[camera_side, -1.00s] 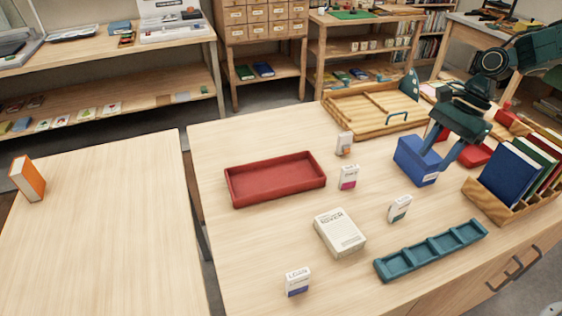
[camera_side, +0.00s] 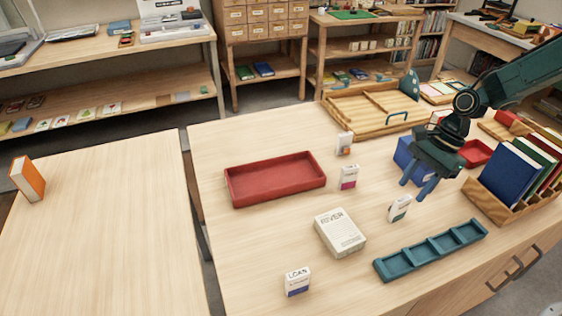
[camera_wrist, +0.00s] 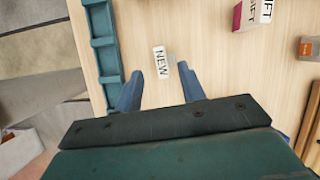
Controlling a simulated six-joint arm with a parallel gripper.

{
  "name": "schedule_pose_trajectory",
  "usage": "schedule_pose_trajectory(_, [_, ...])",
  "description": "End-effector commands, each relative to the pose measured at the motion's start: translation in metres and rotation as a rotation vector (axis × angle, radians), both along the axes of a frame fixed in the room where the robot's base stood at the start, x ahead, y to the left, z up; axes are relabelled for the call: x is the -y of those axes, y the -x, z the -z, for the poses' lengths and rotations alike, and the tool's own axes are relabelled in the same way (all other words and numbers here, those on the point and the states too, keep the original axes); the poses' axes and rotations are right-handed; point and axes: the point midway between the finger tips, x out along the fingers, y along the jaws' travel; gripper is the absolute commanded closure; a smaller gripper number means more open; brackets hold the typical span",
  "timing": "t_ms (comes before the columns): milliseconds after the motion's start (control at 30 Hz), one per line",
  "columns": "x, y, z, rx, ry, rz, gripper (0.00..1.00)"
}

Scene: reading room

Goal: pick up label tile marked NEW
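The label tile marked NEW (camera_side: 398,209) stands on the table, white with a dark lower part, between the white box and the teal rack. In the wrist view the NEW tile (camera_wrist: 161,62) lies just beyond my fingertips, between their lines, with its lettering readable. My gripper (camera_side: 413,188) is open and empty, above and a little behind the tile in the side view. Its two blue fingers also show in the wrist view (camera_wrist: 160,80), spread apart. I see no contact with the tile.
A teal slotted rack (camera_side: 432,250), a white RIVER box (camera_side: 340,232) and a blue box (camera_side: 403,153) surround the tile. Other tiles are LOAN (camera_side: 297,281), a pink-based one (camera_side: 349,177) and an orange-marked one (camera_side: 344,143). A red tray (camera_side: 275,182) is left, a book holder (camera_side: 488,203) right.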

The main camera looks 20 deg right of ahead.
Motion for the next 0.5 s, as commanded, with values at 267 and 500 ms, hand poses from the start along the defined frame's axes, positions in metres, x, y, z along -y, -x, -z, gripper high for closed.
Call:
schedule_pose_trajectory(267, [-0.008, 0.0, 0.018, -0.005, 0.001, -0.002, 0.6])
schedule_pose_trajectory(500, [-0.017, 0.0, 0.042, -0.003, -0.001, -0.001, 0.6])
